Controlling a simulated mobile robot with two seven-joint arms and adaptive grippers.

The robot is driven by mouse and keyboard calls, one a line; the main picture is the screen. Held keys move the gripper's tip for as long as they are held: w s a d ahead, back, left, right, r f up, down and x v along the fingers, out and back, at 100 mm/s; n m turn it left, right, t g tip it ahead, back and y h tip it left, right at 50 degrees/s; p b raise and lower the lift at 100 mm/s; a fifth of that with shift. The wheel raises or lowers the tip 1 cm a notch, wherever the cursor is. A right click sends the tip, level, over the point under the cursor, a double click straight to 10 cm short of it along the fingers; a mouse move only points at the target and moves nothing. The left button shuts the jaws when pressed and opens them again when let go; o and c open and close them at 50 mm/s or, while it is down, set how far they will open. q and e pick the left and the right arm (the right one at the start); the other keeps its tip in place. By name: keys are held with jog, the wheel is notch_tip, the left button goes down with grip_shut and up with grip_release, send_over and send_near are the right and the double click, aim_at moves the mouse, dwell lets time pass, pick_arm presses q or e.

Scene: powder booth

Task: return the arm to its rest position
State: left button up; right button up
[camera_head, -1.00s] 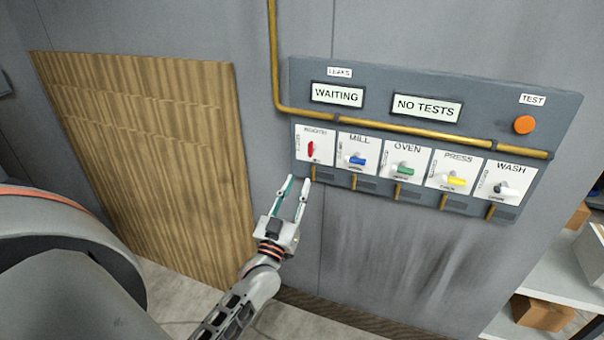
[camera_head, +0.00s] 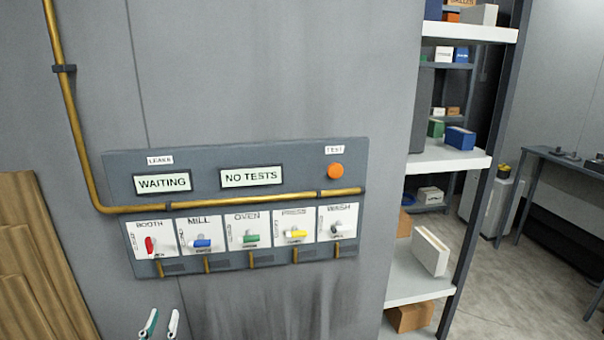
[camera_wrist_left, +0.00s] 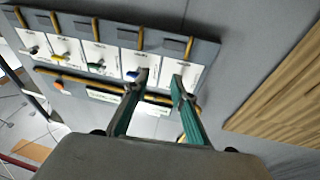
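My left gripper (camera_head: 161,323) shows only as two fingertips at the bottom edge of the head view, below the valve panel (camera_head: 120,165). Its fingers are apart with nothing between them. In the left wrist view the open fingers (camera_wrist_left: 161,85) point toward the panel (camera_wrist_left: 208,52). In the head view the red booth handle (camera_head: 149,244) stands upright, while the blue mill handle (camera_head: 202,243), green oven handle (camera_head: 250,238) and yellow press handle (camera_head: 296,233) lie sideways. My right gripper is in neither view.
A yellow pipe (camera_head: 75,130) runs down the wall and along the panel. The panel's displays read WAITING and NO TESTS, beside an orange button (camera_head: 335,171). Shelving (camera_head: 455,160) with boxes stands right of the wall. A wood panel (camera_head: 35,265) is at left.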

pick_arm(q)
jog(key=s+d+f+m+g+h, duration=0.2)
jog(key=s+d+f+g, duration=0.2)
jog(key=s+d+f, duration=0.3)
jog(key=s+d+f+m+g+h, duration=0.2)
jog(key=s+d+f+g, duration=0.3)
jog(key=s+f, duration=0.9)
jog(key=d, duration=0.3)
jog(key=shift+f+m+g+h, duration=0.25)
jog(key=shift+m+g+h, duration=0.05)
jog(key=shift+m, duration=0.1)
jog(key=shift+a, duration=0.1)
